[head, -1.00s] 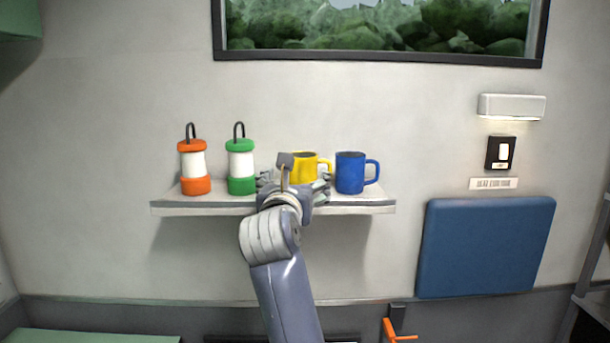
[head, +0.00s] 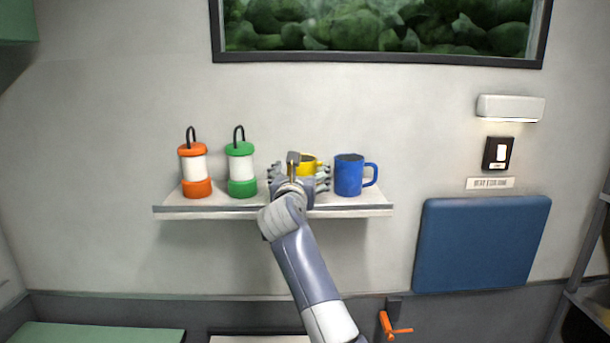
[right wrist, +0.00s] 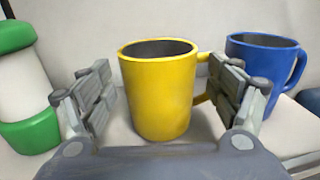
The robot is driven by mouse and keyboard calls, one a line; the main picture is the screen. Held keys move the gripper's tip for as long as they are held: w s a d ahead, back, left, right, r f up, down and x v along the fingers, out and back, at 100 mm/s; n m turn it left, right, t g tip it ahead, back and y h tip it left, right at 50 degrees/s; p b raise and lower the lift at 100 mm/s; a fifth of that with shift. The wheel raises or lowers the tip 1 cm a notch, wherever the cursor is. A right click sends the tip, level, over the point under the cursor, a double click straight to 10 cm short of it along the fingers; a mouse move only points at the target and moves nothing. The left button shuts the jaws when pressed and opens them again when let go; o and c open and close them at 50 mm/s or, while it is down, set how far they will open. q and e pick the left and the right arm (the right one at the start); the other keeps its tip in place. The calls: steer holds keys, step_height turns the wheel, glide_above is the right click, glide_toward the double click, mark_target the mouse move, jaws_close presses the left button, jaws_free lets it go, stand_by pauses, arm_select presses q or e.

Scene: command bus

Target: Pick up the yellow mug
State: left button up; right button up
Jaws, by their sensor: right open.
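The yellow mug (head: 309,161) stands upright on the wall shelf (head: 180,208), mostly hidden behind my right gripper in the head view. In the right wrist view the yellow mug (right wrist: 158,95) shows almost whole, with its handle on the right. My right gripper (head: 299,178) is open in front of it. In the right wrist view its two fingers (right wrist: 163,95) are spread, one on each side of the mug. There is a gap on the left, and the right finger overlaps the handle in the picture. Whether it touches the handle I cannot tell. My left gripper is not in view.
A blue mug (head: 348,176) stands close on the right, just beyond my right finger. A green lantern (head: 241,170) and an orange lantern (head: 194,170) stand on the left. A blue panel (head: 482,244) is on the wall at the lower right.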

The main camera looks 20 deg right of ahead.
steer(key=shift+s+a, duration=0.1)
steer(key=c, duration=1.3)
